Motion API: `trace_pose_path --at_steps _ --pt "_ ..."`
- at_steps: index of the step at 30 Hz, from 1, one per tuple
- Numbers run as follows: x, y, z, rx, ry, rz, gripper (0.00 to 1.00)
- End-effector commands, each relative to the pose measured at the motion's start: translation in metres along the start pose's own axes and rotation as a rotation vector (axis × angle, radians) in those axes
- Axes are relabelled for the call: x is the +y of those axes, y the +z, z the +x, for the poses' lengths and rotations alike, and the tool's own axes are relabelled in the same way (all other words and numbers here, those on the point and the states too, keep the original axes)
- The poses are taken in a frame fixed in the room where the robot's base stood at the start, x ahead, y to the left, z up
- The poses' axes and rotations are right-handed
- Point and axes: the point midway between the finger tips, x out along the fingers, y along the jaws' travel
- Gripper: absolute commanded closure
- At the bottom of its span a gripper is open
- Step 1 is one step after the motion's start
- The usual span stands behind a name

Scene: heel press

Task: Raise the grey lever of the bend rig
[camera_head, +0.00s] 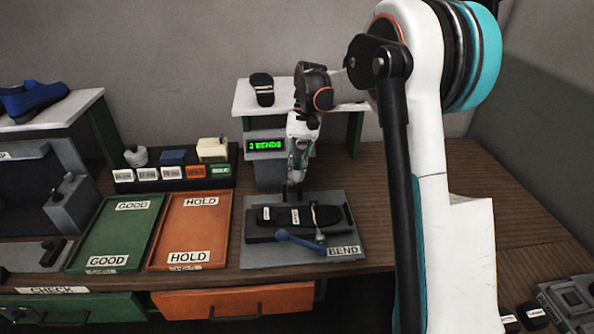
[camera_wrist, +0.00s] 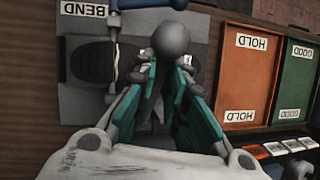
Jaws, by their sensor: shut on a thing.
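The bend rig (camera_head: 344,222) is a grey plate with a dark bed on the bench, labelled BEND. A black sole (camera_head: 272,216) with pale strips lies on the bed. A blue handle (camera_head: 302,243) lies at the rig's front. The grey lever's round knob (camera_wrist: 170,40) shows at my fingertips in the wrist view; the lever's shaft is mostly hidden by my fingers. My gripper (camera_head: 292,194) points down at the rig's back edge, shut on the grey lever.
A green GOOD tray (camera_head: 115,231) and an orange HOLD tray (camera_head: 190,230) lie left of the rig. A green-lit display (camera_head: 265,145) reading BENDS and a white shelf (camera_head: 247,96) stand behind.

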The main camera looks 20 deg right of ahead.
Motion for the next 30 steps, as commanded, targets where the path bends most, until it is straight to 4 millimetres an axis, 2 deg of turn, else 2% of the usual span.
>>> trace_pose_path --at_steps 8,9,11,12,23,26,30 --pt "0.0 -0.001 0.0 0.001 0.0 0.0 1.0" --pt "0.0 -0.001 0.0 0.001 0.0 0.0 0.83" --pt "0.0 0.0 0.0 0.001 0.0 0.0 0.69" --pt "0.0 0.0 0.0 0.001 0.0 0.0 0.67" --pt "0.0 0.0 -0.002 0.001 0.0 0.0 0.67" --pt "0.0 0.0 -0.011 0.001 0.0 0.0 0.67" --pt "0.0 0.0 -0.035 0.001 0.0 0.0 0.67"
